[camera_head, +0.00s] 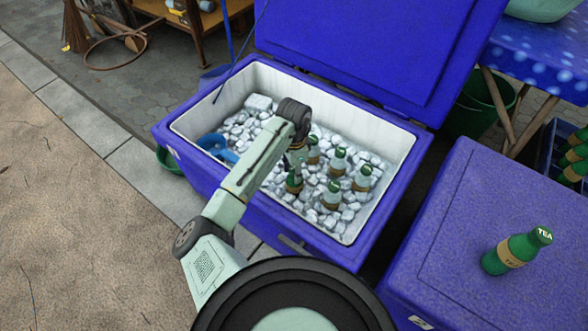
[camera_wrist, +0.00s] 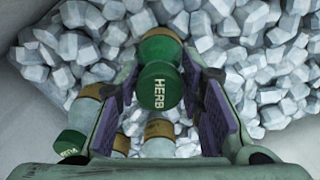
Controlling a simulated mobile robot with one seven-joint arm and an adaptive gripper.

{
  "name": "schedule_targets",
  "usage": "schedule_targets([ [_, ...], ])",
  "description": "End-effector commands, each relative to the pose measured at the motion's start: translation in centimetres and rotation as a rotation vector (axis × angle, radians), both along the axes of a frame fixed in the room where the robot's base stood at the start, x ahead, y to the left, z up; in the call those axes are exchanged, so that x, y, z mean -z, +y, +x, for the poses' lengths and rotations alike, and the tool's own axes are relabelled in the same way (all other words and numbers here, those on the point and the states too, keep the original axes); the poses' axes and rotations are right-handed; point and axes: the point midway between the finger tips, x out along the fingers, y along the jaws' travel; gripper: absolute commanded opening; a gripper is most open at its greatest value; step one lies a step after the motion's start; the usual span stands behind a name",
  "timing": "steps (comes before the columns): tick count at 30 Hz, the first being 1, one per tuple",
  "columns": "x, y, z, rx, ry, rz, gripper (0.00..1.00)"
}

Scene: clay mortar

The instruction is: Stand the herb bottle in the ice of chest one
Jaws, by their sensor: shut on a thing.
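The herb bottle has a green cap (camera_wrist: 158,88) reading HERB, which sits between my gripper's fingers in the wrist view. Its green body and tan label extend away below the cap. In the head view, the green bottle (camera_head: 294,181) under my gripper (camera_head: 297,157) appears to be this one, upright at the ice. My gripper is shut on it. Whether its base rests in the ice is hidden. The open blue chest (camera_head: 180,127) holds white ice (camera_head: 258,103).
Several bottles stand in the ice close by, including one (camera_head: 338,162) right of my gripper. A blue scoop (camera_head: 217,147) lies at the left of the ice. A green TEA bottle (camera_head: 518,250) stands on a closed blue chest (camera_head: 475,215). The raised lid (camera_head: 360,45) is behind.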

Motion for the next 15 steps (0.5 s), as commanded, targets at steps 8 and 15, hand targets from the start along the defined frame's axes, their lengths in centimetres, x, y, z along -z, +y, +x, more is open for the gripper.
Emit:
schedule_targets([
  [8, -0.02, 0.00, 0.01, 0.000, 0.000, 0.000, 0.52],
  [15, 0.00, 0.00, 0.01, 0.000, 0.000, 0.000, 0.58],
])
